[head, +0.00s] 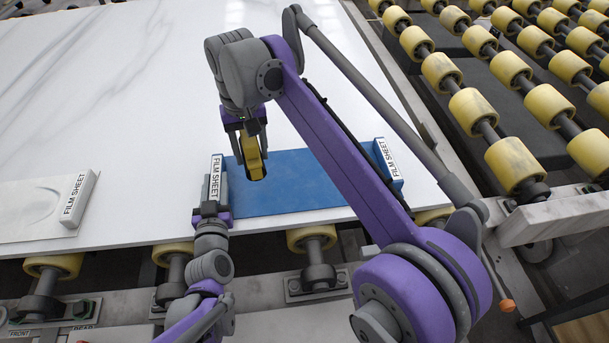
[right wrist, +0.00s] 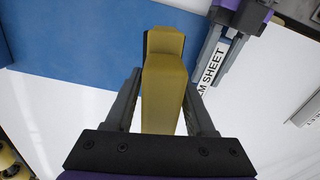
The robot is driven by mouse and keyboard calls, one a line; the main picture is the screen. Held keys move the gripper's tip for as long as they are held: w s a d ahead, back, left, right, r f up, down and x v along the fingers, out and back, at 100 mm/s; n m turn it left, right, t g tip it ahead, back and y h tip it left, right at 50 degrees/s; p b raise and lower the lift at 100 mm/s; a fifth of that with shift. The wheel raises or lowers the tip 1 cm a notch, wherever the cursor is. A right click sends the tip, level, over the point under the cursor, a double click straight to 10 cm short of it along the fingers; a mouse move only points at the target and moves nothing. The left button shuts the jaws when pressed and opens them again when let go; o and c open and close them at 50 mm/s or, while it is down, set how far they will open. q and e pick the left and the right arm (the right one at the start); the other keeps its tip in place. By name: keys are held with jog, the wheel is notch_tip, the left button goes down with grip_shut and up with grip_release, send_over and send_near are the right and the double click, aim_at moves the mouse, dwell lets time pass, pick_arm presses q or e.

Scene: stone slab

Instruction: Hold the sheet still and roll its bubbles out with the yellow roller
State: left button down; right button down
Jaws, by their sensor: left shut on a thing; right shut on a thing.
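The blue film sheet (head: 300,186) lies near the front edge of the white stone slab, with a white labelled block at its left end (head: 215,178) and another at its right end (head: 387,157). My left gripper (head: 212,205) is shut on the left end block; it also shows in the right wrist view (right wrist: 228,30). My right gripper (head: 246,136) is shut on the yellow roller (head: 254,160), over the left part of the sheet. The roller fills the middle of the right wrist view (right wrist: 163,90). I cannot tell whether it touches the sheet. I see no clear bubbles.
A pale sheet (head: 30,212) with its own labelled block (head: 78,199) and a faint round mark lies at the slab's left. The slab (head: 110,80) is bare behind the sheets. Yellow conveyor rollers (head: 510,160) stand to the right, with others below the front edge.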

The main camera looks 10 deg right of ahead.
pick_arm(q)
jog(key=shift+c, duration=2.2)
grip_release()
jog(key=shift+s, duration=0.1)
jog(key=s, duration=1.1)
jog(key=shift+s+a+r, duration=0.25)
jog(key=shift+s+a, duration=0.15)
jog(key=shift+a, duration=0.05)
